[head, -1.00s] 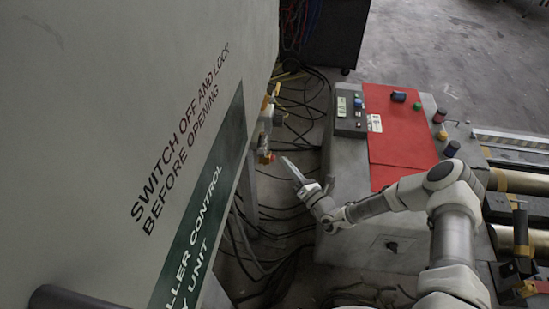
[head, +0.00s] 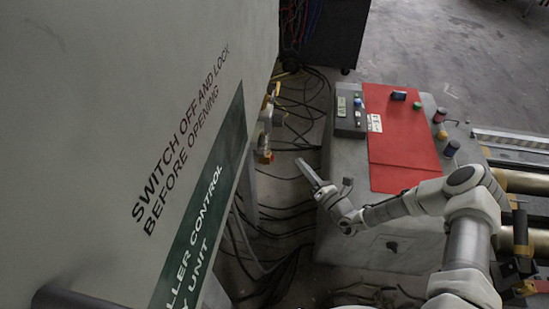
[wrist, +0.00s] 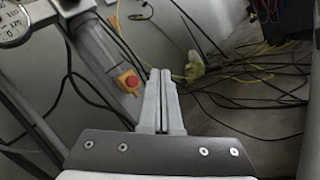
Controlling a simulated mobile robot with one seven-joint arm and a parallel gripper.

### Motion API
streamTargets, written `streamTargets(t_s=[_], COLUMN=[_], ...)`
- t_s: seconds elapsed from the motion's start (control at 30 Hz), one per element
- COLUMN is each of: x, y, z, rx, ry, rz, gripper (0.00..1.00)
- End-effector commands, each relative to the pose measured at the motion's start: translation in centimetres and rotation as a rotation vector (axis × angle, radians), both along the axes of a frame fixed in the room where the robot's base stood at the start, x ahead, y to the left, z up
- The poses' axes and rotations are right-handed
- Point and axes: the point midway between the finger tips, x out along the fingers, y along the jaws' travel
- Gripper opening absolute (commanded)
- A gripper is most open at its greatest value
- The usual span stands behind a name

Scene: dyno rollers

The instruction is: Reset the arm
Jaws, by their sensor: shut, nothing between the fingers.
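My gripper (head: 307,171) is in the head view, between the grey control cabinet on the left and the low grey bench on the right. It points up and left over the cable-covered floor. In the wrist view my gripper (wrist: 159,72) shows its two fingers side by side, closed together with nothing held. My arm reaches in from the lower right of the head view, bent at the elbow over the bench's right side.
The tall cabinet (head: 120,90) fills the left side. The bench (head: 345,165) has a red panel (head: 400,135) with small items on it. A red emergency button (wrist: 131,81) is left of the fingers. Metal rollers (head: 525,182) lie right. Loose cables cover the floor.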

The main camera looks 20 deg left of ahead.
Motion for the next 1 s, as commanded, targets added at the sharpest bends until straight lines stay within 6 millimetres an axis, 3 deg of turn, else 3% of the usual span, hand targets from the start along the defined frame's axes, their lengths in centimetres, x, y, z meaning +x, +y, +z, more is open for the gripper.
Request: streamTargets(t_s=[0.47,0.67,1.0], x=[0.0,-0.8,-4.3], y=[0.1,0.6,0.3], z=[0.8,4.9,12.3], rx=[-0.011,-0.088,-0.292], ry=[-0.024,-0.169,-0.493], rz=[0.019,0.148,0.432], gripper=[0.0,0.0,0.0])
